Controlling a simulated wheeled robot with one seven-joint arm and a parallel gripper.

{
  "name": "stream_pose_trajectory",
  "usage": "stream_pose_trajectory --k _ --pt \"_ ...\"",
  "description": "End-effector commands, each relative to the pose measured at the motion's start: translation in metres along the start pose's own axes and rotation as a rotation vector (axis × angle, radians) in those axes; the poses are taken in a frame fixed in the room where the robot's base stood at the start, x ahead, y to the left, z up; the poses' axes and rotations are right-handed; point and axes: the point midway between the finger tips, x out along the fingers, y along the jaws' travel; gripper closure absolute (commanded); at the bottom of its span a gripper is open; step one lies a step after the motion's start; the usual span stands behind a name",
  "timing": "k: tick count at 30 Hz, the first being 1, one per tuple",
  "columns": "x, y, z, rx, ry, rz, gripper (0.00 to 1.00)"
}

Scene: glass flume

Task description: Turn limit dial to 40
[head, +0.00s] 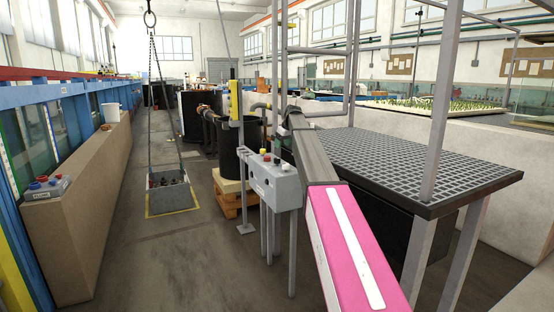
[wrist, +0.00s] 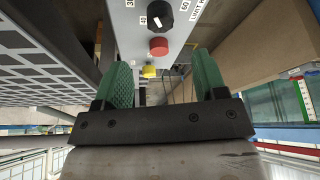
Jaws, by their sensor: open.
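In the wrist view, the limit dial (wrist: 159,14) is a black round knob with a white mark, at the top edge on a light grey panel. Printed numbers and part of the word "LIMIT" surround it; the frame cuts them off, so I cannot tell its setting. My gripper (wrist: 163,60) is open and empty, its two green fingers apart. The dial lies beyond the fingertips, not between them. In the head view, the grey control box (head: 275,186) stands on posts, partly behind my arm; I cannot make out the dial there.
A red button (wrist: 158,46) and a yellow button (wrist: 149,72) sit on the panel below the dial. A grated table (head: 420,160) stands right of the box. A yellow post (head: 235,100) rises behind it. The floor aisle on the left is open around a hanging crate (head: 168,193).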

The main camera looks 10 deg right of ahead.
Motion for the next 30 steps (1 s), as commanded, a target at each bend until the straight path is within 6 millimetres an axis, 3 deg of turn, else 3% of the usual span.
stream_pose_trajectory --k 15,21,30 --pt "0.084 0.000 0.000 0.000 0.000 0.000 0.35" --pt "0.098 0.000 0.000 0.001 0.000 0.001 0.35" --pt "0.100 0.000 0.000 0.001 0.001 0.001 0.35"
